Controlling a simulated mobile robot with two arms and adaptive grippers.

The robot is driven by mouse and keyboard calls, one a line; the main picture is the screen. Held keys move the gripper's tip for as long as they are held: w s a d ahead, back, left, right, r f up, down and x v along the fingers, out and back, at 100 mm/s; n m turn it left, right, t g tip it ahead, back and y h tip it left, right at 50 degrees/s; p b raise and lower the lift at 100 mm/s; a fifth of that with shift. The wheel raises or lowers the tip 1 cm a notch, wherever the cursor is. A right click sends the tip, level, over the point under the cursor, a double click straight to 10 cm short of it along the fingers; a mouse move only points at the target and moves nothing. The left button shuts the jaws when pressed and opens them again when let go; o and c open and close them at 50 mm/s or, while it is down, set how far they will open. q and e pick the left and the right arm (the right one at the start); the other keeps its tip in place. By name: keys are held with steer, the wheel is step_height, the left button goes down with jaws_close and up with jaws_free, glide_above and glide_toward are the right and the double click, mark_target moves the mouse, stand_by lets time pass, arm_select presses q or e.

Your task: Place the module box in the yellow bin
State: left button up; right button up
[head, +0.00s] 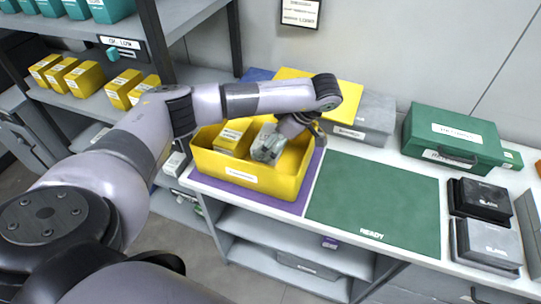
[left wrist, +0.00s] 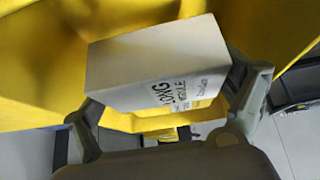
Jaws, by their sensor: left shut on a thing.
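The yellow bin (head: 250,180) stands on a purple mat on the white table, its open top upward. Its yellow walls also surround the view in the left wrist view (left wrist: 240,25). My left gripper (left wrist: 170,100) is shut on the module box (left wrist: 150,65), a pale box with "LONG" and "MODULE" lettering, which sits tilted between the fingers. In the head view my left gripper (head: 268,146) is at the bin's right part, within its rim outline. Whether the box touches the bin floor cannot be told. My right gripper is not in view.
A yellow box (head: 232,135) is in the bin's left part. A green mat (head: 375,203) marked "READY" is bare to the right. Shelves with yellow boxes (head: 85,78) are at left.

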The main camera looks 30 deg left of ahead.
arm_select(q)
step_height(320, 180, down, 2)
steer(key=shift+d+f, duration=0.15)
steer(key=shift+f, duration=0.1)
step_height(320, 180, down, 4)
steer(key=shift+r, duration=0.25)
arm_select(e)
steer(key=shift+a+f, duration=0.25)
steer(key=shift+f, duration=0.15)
arm_select(q)
steer(key=shift+b, duration=0.3)
steer(key=o, duration=0.9)
steer(key=shift+f, duration=0.1)
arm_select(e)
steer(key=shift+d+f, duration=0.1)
